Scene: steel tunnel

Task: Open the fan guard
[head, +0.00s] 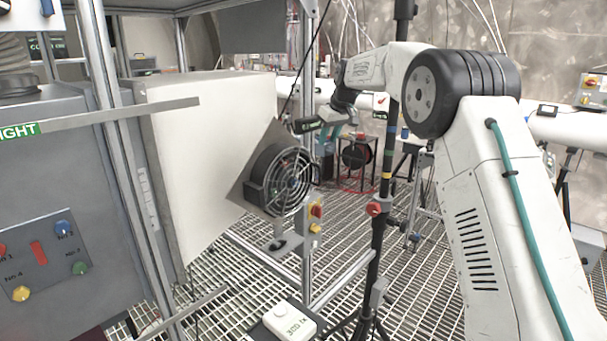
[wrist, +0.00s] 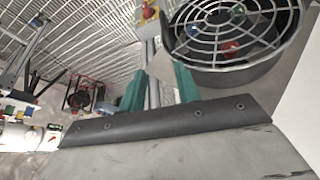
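The fan (head: 262,178) is a black round housing on a grey square plate at the side of a white box. Its round wire guard (head: 293,184) covers the front face and looks shut. In the wrist view the guard (wrist: 238,22) is at the top right, with red, green and blue parts behind its rings. My gripper (head: 329,133) is above and to the right of the fan, apart from the guard. In the wrist view my gripper (wrist: 159,88) has its two teal fingers spread with nothing between them.
A metal post with a red-and-yellow switch box (head: 315,215) stands right beside the fan. A black pole (head: 383,180) with a red knob stands further right. A white box (head: 289,321) lies at the front. The grating floor (head: 240,262) is partly clear.

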